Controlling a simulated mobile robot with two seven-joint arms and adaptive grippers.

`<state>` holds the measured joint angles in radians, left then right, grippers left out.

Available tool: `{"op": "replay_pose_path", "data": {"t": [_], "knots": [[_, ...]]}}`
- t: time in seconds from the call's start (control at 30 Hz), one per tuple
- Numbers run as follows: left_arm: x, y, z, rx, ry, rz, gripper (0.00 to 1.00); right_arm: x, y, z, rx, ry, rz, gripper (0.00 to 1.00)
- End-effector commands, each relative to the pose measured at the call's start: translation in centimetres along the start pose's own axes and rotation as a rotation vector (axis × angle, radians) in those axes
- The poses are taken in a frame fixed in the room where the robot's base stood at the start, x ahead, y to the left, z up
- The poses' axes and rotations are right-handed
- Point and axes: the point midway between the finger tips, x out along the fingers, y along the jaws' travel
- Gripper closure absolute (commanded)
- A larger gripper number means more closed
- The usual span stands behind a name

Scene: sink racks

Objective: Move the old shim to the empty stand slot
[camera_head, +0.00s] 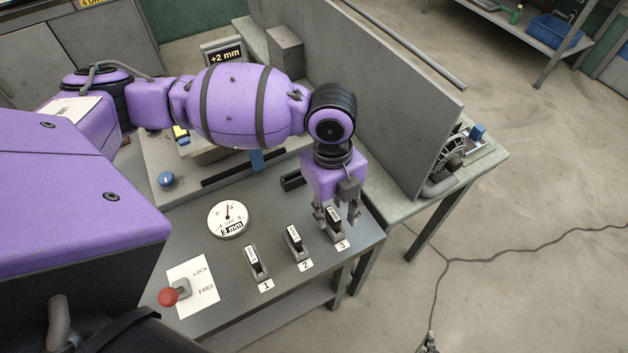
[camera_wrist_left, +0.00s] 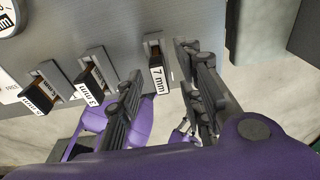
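My left gripper (camera_head: 338,214) is over slot 3 of the stand, fingers apart on either side of a shim labelled 7 mm. This shim (camera_wrist_left: 157,77) sits upright in its grey holder between the open fingers in the left wrist view. Slot 2 holds a shim (camera_head: 294,239) marked 3 mm in the left wrist view (camera_wrist_left: 95,89). Slot 1 holds another shim (camera_head: 251,258), its label hard to read. All three slots look filled; I cannot tell which shim is the old one.
A round dial (camera_head: 228,217) reading 3 mm and a red-knobbed lever (camera_head: 170,297) on a LOCK/FREE card stand on the bench. A display (camera_head: 224,55) shows +2 mm. A tall grey panel (camera_head: 385,85) rises behind my gripper.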

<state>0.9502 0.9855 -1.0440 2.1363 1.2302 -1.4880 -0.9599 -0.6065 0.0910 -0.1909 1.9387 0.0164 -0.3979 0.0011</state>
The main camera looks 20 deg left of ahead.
Motion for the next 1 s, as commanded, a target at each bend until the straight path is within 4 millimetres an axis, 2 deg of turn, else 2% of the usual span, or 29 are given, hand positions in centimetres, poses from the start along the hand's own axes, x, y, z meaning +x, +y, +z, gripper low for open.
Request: {"op": "replay_pose_path", "data": {"t": [0.27,0.37,0.7,0.83,1.0], "knots": [[-0.8,-0.2,0.1,0.001,-0.002,-0.004,0.66,0.1,-0.1,-0.1,-0.001,0.002,-0.002,1.00],[-2.3,-0.1,0.1,0.002,-0.004,-0.004,0.66,0.1,-0.1,-0.1,-0.001,0.001,-0.001,1.00],[-9.4,-0.2,0.1,0.001,-0.004,-0.005,0.66,0.0,0.0,0.0,-0.001,0.000,0.000,1.00],[-11.1,-0.1,0.1,0.001,-0.003,-0.004,0.66,0.0,0.0,0.0,-0.001,0.000,0.000,1.00],[-12.1,-0.1,0.0,0.002,-0.002,-0.003,0.66,0.0,0.0,0.0,0.000,0.000,0.000,1.00]]}}
